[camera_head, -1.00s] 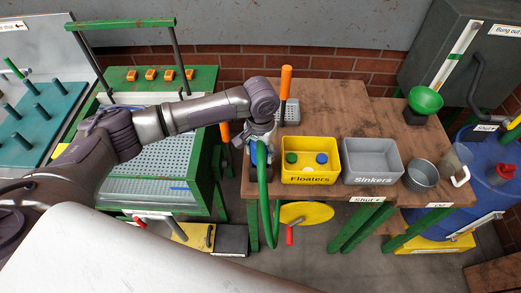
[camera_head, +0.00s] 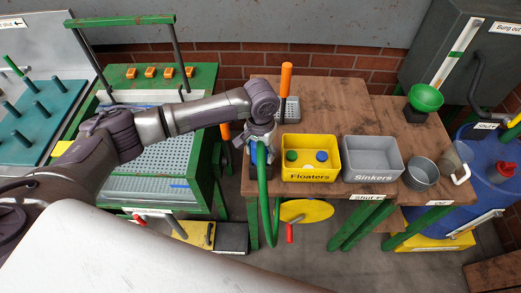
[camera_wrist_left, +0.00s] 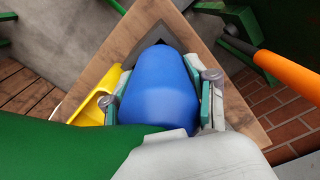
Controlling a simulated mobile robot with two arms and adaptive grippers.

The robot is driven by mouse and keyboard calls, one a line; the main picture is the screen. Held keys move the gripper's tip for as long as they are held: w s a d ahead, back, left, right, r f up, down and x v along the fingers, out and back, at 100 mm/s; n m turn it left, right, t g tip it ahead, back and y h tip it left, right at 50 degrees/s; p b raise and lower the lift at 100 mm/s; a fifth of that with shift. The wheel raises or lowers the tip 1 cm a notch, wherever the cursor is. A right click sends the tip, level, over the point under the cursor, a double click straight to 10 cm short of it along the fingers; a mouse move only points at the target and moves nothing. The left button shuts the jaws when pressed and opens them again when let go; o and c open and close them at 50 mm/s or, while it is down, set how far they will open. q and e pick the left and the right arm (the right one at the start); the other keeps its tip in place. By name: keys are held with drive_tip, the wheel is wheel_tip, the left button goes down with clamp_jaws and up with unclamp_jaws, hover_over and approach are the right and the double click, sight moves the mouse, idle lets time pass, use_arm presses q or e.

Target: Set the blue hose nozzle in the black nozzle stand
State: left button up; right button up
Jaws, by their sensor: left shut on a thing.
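My left gripper (camera_head: 260,146) is over the left end of the wooden table, pointing down. It is shut on the blue hose nozzle (camera_wrist_left: 160,90), which fills the space between its fingers in the left wrist view. A green hose (camera_head: 263,190) runs from the nozzle over the table's front edge and hangs in a loop. The black nozzle stand (camera_head: 258,172) shows as a dark block directly below the gripper, mostly hidden by the gripper and hose. In the left wrist view a dark edge of it shows beyond the nozzle. I cannot tell whether the nozzle is inside the stand. My right gripper is out of view.
A yellow Floaters bin (camera_head: 310,175) stands close to the right of the gripper, with a grey Sinkers bin (camera_head: 372,176) beside it. An orange handle (camera_head: 286,80) stands upright behind. A metal cup (camera_head: 421,173) and green funnel (camera_head: 426,98) are farther right.

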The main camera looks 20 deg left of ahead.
use_arm(q)
drive_tip(key=o, duration=1)
drive_tip(key=shift+o, duration=0.2)
drive_tip(key=shift+r, duration=0.1)
wheel_tip(320, 180, up, 12)
drive_tip(key=shift+f, duration=0.1)
